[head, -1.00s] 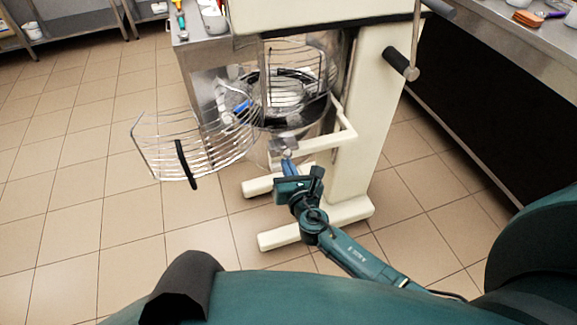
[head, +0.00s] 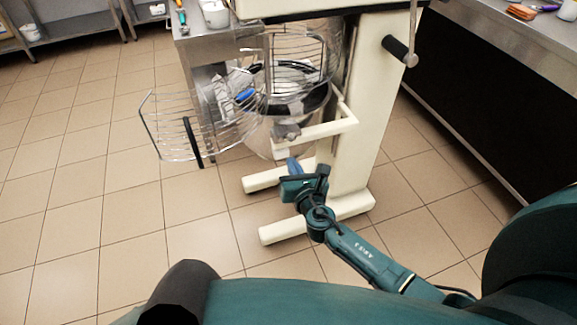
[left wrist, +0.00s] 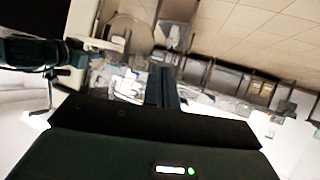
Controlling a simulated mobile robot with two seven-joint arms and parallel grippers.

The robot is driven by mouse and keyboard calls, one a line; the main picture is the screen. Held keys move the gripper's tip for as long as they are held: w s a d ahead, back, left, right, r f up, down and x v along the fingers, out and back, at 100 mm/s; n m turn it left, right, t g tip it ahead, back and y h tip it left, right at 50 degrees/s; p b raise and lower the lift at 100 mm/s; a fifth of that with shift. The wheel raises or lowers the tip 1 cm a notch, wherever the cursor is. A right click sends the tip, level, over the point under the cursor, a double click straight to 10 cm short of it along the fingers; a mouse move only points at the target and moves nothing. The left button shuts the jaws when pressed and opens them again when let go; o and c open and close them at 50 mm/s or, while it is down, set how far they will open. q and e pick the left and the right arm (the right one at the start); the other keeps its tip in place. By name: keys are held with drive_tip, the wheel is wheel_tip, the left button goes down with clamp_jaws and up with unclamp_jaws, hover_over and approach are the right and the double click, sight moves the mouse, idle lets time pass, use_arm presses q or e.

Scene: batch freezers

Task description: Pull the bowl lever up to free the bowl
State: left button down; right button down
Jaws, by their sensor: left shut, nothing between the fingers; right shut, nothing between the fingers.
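The cream mixer (head: 357,110) stands ahead in the head view. Its steel bowl (head: 262,133) sits in the cream support arm (head: 330,128), under the wire guard. A lever with a black grip (head: 398,50) sticks out on the right side of the column; I cannot tell for sure that it is the bowl lever. My right gripper (head: 294,166) is shut and empty, below the front of the bowl and apart from the lever. My left gripper (left wrist: 163,88) is shut and empty in the left wrist view; it is out of the head view.
The wire guard's swung-out part (head: 175,125) juts left of the bowl. The mixer's feet (head: 315,217) spread on the tiled floor. A steel counter (head: 490,40) runs along the right. The floor at left is clear.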

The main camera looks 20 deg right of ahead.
use_arm(q)
drive_tip(key=shift+s+a+r+m+p, duration=0.2)
drive_tip(key=shift+a+r+m+p, duration=0.15)
drive_tip(key=shift+p, duration=0.65)
use_arm(e)
drive_tip(key=s+r, duration=0.4)
drive_tip(key=s, duration=0.4)
drive_tip(key=shift+s+r, duration=0.25)
drive_tip(key=shift+r, duration=0.05)
use_arm(q)
drive_tip(key=shift+w+d+r, duration=0.15)
drive_tip(key=shift+r, duration=0.1)
use_arm(e)
drive_tip(key=shift+a, duration=0.1)
